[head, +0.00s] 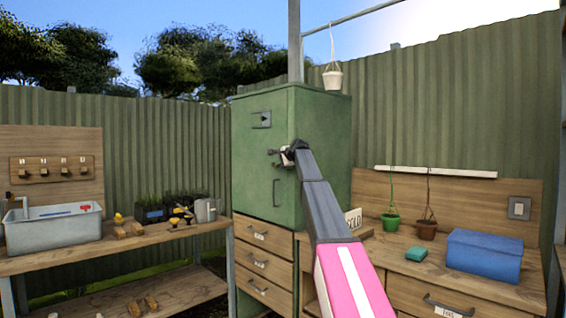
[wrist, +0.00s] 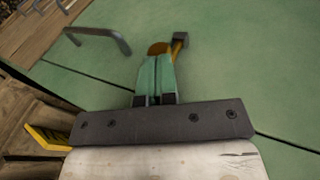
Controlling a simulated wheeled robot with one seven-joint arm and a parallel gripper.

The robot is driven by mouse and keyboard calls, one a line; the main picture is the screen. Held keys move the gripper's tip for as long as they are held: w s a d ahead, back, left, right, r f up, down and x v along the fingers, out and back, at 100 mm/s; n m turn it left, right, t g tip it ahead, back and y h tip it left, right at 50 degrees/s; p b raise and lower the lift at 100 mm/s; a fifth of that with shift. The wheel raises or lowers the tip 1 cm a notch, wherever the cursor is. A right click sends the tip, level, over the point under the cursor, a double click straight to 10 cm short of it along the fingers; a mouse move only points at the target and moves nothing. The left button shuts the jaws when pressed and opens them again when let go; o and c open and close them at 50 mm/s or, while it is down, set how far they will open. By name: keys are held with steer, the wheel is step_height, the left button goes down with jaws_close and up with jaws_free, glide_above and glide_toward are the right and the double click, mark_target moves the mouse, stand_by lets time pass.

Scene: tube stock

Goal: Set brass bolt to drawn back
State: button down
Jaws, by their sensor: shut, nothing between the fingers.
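The green cabinet (head: 262,170) stands in the middle of the head view, its door shut. In the wrist view, brass-coloured parts of the bolt (wrist: 179,47) show just beyond my fingertips, with a rounded brass end (wrist: 159,48) and a dark grey block (wrist: 181,37) beside them. My gripper (wrist: 155,60) is shut and empty, its green fingers together at the bolt. I cannot tell whether they touch it. In the head view my gripper (head: 279,157) is at the cabinet door, and the bolt there is too small and covered to read. The bolt's position is unclear.
A grey door handle (head: 276,192) is below my gripper; a latch plate (head: 262,119) is above. Drawers (head: 264,262) lie under the cabinet. The right bench holds a blue box (head: 484,250) and potted plants; the left bench holds a grey basin (head: 53,226).

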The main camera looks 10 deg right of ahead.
mark_target(274, 162)
steer(key=shift+a, duration=0.1)
steer(key=w+a, duration=0.1)
steer(key=w, duration=0.1)
steer(key=w+a, duration=0.1)
steer(key=shift+w+a, duration=0.3)
steer(key=shift+w, duration=0.1)
steer(key=v, duration=1.4)
steer(key=shift+s, duration=0.2)
